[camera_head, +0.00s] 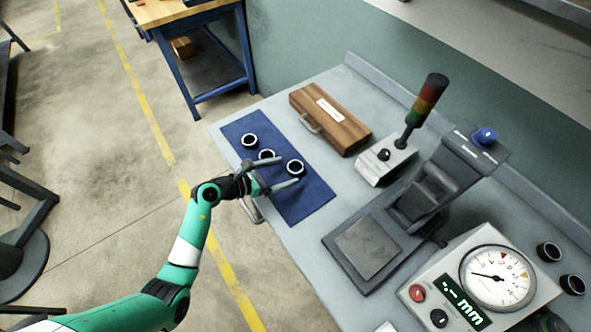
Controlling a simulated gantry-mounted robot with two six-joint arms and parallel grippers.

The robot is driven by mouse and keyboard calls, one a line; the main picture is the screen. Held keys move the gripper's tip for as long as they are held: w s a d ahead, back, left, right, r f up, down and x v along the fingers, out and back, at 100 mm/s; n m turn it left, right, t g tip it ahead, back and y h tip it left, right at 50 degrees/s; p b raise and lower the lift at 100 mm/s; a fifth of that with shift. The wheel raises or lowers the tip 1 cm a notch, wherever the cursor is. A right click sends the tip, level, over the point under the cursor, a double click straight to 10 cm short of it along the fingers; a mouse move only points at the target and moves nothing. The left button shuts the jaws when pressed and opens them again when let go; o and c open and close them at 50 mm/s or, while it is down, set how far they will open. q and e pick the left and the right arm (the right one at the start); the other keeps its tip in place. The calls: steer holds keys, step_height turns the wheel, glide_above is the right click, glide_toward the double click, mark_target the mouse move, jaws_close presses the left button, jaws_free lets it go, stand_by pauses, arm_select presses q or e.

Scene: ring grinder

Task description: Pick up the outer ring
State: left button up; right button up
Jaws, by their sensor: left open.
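Three small dark rings with pale rims stand on the blue mat: one at the far left (249,145), one in the middle (265,155) and one at the right (295,172). My left gripper (279,170) reaches over the mat from the left with its fingers open and apart. The right ring is close to the fingertips, nearer the lower finger. The middle ring is partly hidden by the upper finger. I cannot tell whether a finger touches a ring. My right gripper is not in view.
On the grey bench (300,245) are a wooden case (345,125), a signal light (428,98), a dark press (425,200) and a dial gauge box (480,290). Two dark rings (548,252) (572,285) stand at the right. The mat's lower right part (300,208) is clear.

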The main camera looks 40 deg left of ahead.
mark_target(301, 165)
arm_select(q)
steer(key=shift+w+d, duration=0.1)
steer(key=shift+w, duration=0.05)
steer(key=b+x, duration=0.1)
steer(key=x, duration=0.2)
steer(key=b+x, duration=0.1)
steer(key=x, duration=0.1)
steer(key=shift+w+a+f+b, duration=0.15)
steer(key=shift+a+f+b, duration=0.1)
steer(key=shift+b, duration=0.1)
steer(key=shift+c, duration=0.3)
steer(key=shift+r, duration=0.1)
steer(key=c, duration=1.5)
